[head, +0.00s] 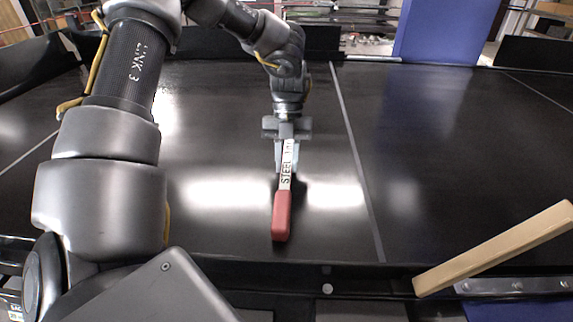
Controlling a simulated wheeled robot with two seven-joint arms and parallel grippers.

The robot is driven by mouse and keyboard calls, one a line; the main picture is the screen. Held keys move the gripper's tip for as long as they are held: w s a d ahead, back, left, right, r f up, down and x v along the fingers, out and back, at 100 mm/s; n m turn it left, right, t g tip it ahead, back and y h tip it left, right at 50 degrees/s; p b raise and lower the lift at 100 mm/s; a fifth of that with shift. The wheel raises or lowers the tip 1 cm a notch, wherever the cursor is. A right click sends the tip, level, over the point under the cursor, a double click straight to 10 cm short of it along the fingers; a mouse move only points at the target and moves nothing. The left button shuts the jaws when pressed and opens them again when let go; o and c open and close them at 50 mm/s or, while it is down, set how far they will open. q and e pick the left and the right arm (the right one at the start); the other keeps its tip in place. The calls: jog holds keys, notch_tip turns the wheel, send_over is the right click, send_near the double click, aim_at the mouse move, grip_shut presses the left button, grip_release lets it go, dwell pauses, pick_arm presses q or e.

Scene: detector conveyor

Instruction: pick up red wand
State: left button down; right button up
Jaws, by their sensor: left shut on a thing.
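The red wand (282,215) has a thick red end nearest me and a narrow white strip with black lettering that begins "STEEL". It points away from me over the black conveyor belt (230,225). My left gripper (286,163) comes down from above and is shut on the far, white part of the wand. The fingers hide part of its far end. I cannot tell whether the wand still touches the belt. My right gripper is not in view.
A pale wooden bar (495,248) lies slanted across the near right edge of the conveyor. A blue panel (445,30) stands behind the belt at the right. A thin grey line (352,150) runs along the belt just right of the wand. The belt around the wand is clear.

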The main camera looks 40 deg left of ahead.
pick_arm(q)
jog(key=shift+w+r, duration=0.1)
jog(key=shift+r, duration=0.35)
jog(key=shift+d+r+b, duration=0.2)
jog(key=shift+r+b, duration=0.35)
jog(key=shift+r, duration=0.7)
jog(key=s+d+r, duration=0.1)
jog(key=d+r, duration=0.8)
jog(key=d, duration=0.4)
jog(key=shift+s+d+r, duration=0.2)
jog(key=shift+d+r, duration=0.05)
jog(key=shift+d, duration=0.05)
